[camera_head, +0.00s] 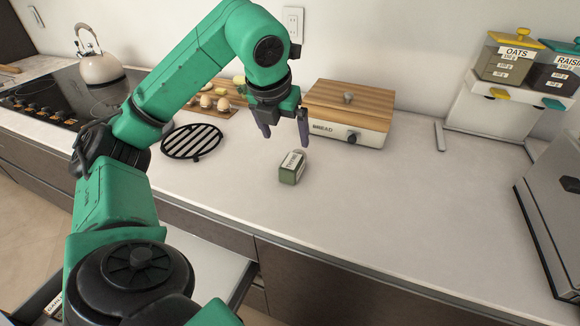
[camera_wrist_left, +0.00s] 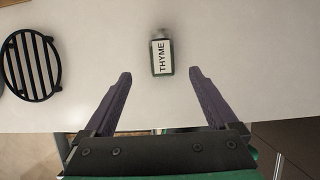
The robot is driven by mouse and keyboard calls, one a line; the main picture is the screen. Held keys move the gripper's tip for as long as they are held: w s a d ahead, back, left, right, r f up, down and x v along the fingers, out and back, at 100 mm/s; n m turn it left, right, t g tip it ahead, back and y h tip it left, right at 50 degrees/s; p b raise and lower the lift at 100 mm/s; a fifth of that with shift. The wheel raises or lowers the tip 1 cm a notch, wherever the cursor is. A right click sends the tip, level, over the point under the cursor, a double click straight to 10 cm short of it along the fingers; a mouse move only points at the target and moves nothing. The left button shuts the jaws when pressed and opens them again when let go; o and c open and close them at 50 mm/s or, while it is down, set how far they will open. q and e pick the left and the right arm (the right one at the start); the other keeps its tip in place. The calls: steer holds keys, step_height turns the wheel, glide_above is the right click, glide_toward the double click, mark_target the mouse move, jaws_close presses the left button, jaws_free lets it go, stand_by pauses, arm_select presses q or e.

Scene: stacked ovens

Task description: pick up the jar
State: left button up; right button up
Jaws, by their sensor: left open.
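My left gripper (camera_head: 284,134) is open and empty, above the counter and just beyond the jar in the head picture. Its two purple fingers also show in the left wrist view (camera_wrist_left: 160,75), spread wide and apart from the jar. My right gripper is in neither view.
A black round trivet (camera_head: 192,141) lies left of the jar. A kettle (camera_head: 98,62) sits on the cooktop at left. A grey appliance (camera_head: 555,205) is at right. The counter right of the jar is clear.

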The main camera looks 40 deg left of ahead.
arm_select(q)
steer(key=x, duration=1.1)
steer(key=shift+s+d+f, duration=0.15)
steer(key=shift+d+f, duration=0.05)
steer(key=shift+f, duration=0.25)
steer(key=c, duration=0.6)
jaws_close()
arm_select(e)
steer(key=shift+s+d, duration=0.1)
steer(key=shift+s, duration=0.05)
arm_select(q)
steer(key=shift+r, duration=0.1)
steer(key=shift+r, duration=0.3)
step_height(320, 180, up, 13)
steer(key=p, duration=0.3)
step_height(320, 180, up, 6)
steer(key=p, duration=0.3)
glide_above(293, 160)
steer(key=shift+r, duration=0.15)
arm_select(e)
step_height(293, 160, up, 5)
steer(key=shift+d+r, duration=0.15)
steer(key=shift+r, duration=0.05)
